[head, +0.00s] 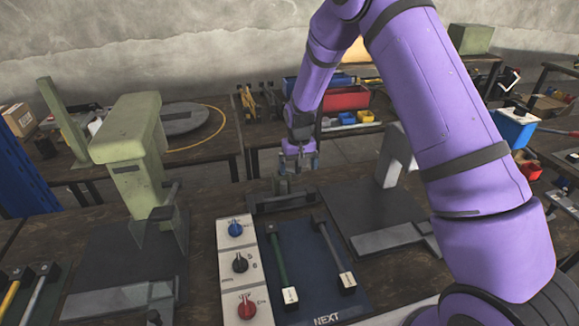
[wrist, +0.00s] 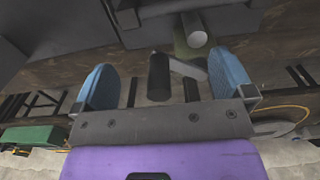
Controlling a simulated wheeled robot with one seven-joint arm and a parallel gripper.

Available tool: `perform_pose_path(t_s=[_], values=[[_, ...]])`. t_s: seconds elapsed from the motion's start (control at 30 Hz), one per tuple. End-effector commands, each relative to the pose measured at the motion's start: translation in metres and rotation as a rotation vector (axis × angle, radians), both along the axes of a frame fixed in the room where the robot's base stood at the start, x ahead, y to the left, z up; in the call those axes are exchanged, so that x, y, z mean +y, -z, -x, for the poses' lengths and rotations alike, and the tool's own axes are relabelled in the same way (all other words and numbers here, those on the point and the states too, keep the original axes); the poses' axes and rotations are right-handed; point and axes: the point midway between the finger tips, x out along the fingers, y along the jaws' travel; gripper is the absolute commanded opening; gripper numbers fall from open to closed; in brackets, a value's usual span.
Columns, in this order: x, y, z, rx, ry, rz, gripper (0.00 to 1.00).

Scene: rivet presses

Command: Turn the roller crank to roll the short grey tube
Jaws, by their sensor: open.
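A low roller unit (head: 283,203) with dark base and greenish upright sits at the back middle of the bench. My gripper (head: 299,164) is just above it, pointing down. In the wrist view my gripper (wrist: 165,85) has its two blue fingers wide apart. A black cylindrical handle (wrist: 158,78), seemingly the crank's, shows between them, with no finger touching it. A grey crank arm (wrist: 188,68) lies beside it. A pale round end (wrist: 197,39) shows at the green part beyond; I cannot tell whether it is the short grey tube. A grey bar (head: 330,250) lies on the blue mat.
A green bar (head: 279,262) lies on the blue mat (head: 310,290) marked NEXT. A panel (head: 243,270) with blue, black and red knobs stands left of it. A green press (head: 135,150) is at left, a grey press (head: 395,155) at right. Bins (head: 345,98) stand behind.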

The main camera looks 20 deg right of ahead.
Motion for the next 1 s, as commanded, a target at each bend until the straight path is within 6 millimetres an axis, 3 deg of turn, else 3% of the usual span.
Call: perform_pose_path(t_s=[0.27,1.0], values=[[0.001,-0.003,-0.001,-0.002,0.000,-0.001,1.00],[0.001,-0.064,-0.001,-0.002,0.000,-0.001,1.00]])
